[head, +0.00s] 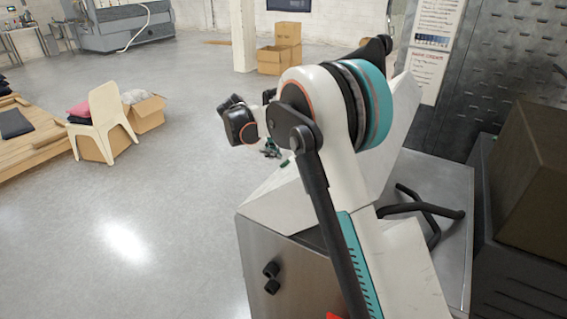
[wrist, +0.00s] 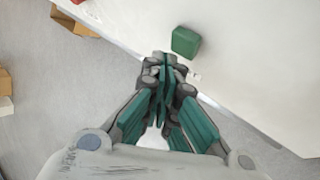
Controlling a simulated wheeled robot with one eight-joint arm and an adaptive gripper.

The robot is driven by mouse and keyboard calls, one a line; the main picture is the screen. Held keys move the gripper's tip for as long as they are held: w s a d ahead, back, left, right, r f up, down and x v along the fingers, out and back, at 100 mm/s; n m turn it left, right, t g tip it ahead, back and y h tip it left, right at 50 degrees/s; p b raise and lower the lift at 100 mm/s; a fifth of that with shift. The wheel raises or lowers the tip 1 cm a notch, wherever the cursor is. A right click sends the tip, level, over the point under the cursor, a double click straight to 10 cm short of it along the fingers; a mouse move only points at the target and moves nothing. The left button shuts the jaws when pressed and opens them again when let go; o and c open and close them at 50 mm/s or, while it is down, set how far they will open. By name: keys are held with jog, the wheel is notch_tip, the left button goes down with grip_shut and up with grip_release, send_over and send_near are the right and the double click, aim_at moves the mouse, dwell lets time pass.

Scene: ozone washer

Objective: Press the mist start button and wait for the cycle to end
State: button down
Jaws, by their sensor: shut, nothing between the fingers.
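A green, block-shaped button (wrist: 186,41) stands out from a pale panel (wrist: 255,60) in the wrist view. I take it for the mist start button; no label on it is readable. My gripper (wrist: 166,62) is shut and empty, its fingertips just below and left of the button in that view. I cannot tell whether they touch it. In the head view my gripper (head: 270,150) is small and partly hidden behind my arm, near the sloped top of the steel machine (head: 280,209).
Black knobs (head: 271,277) sit on the machine's front. A bent black handle or pipe (head: 425,205) lies on its right. A white chair (head: 103,118) and cardboard boxes (head: 280,50) stand away on the floor. Open floor (head: 150,210) lies to the left.

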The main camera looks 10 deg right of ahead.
jog(key=shift+s+d+f+b, duration=0.25)
jog(key=shift+f+b, duration=0.05)
jog(key=shift+s+d+f+b, duration=0.25)
jog(key=shift+f+b, duration=0.05)
jog(key=shift+f, duration=0.05)
dwell(1.0)
dwell(0.3)
jog(key=shift+w+a+r+p, duration=0.35)
jog(key=shift+w+a+r, duration=0.15)
jog(key=shift+r, duration=0.2)
jog(key=w+a+r+p, duration=0.2)
jog(key=r, duration=0.1)
jog(key=shift+w+a+r, duration=0.2)
jog(key=shift+w+r, duration=0.05)
dwell(0.4)
dwell(0.5)
